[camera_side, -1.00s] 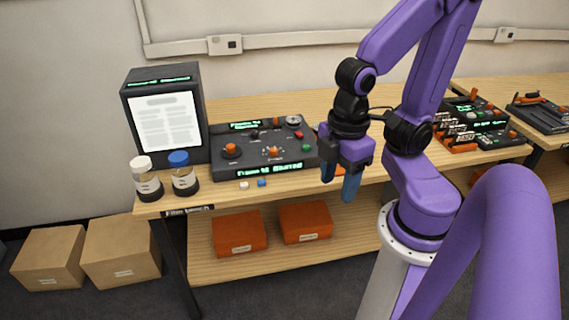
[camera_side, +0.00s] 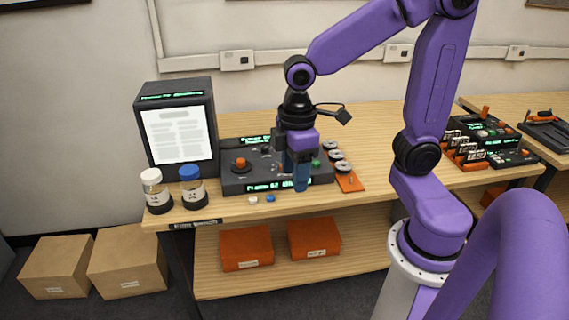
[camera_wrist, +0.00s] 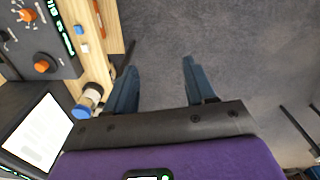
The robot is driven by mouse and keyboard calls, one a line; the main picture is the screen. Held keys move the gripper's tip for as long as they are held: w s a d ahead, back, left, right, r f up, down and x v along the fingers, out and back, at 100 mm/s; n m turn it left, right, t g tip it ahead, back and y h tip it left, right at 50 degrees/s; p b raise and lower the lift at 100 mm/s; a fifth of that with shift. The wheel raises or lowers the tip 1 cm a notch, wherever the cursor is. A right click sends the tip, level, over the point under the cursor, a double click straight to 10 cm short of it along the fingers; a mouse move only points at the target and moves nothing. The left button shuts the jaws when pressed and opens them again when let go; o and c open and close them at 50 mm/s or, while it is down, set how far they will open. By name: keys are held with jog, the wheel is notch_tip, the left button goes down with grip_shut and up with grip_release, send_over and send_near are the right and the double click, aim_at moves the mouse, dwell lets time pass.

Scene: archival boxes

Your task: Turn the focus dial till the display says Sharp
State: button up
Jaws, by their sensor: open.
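The dark control console (camera_side: 232,187) stands on the bench, with an orange-topped knob (camera_side: 241,163) at its left. A second orange knob is mostly behind my gripper (camera_side: 301,185); both knobs show in the wrist view, one nearer (camera_wrist: 42,66) and one at the top left (camera_wrist: 27,15). I cannot tell which is the focus dial. The front display (camera_side: 264,187) has green text, partly covered by my fingers and too small to read surely. My gripper is open and empty, fingers pointing down in front of the console's right half. In the wrist view its fingers (camera_wrist: 160,68) have floor between them.
A lit viewer (camera_side: 178,133) stands left of the console. A white-capped jar (camera_side: 156,192) and a blue-capped jar (camera_side: 191,187) stand before it. Small white and blue pieces lie at the bench edge. Reels on an orange tray (camera_side: 350,182) are right of the console.

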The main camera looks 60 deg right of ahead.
jog(key=w+d+m, duration=0.1)
jog(key=w+d, duration=0.4)
jog(key=w, duration=0.4)
jog(key=w+d+f+m, duration=0.15)
jog(key=w+d, duration=0.35)
jog(key=d, duration=0.5)
jog(key=w+d+f+m, duration=0.1)
jog(key=w+d+f, duration=0.1)
jog(key=w+d, duration=0.6)
jog(key=f, duration=0.5)
jog(key=s+d+f, duration=0.1)
jog(key=f, duration=0.5)
jog(key=s+d+f, duration=0.1)
jog(key=f, duration=0.4)
jog(key=shift+s+f, duration=0.15)
jog(key=shift+f, duration=0.1)
grip_shut()
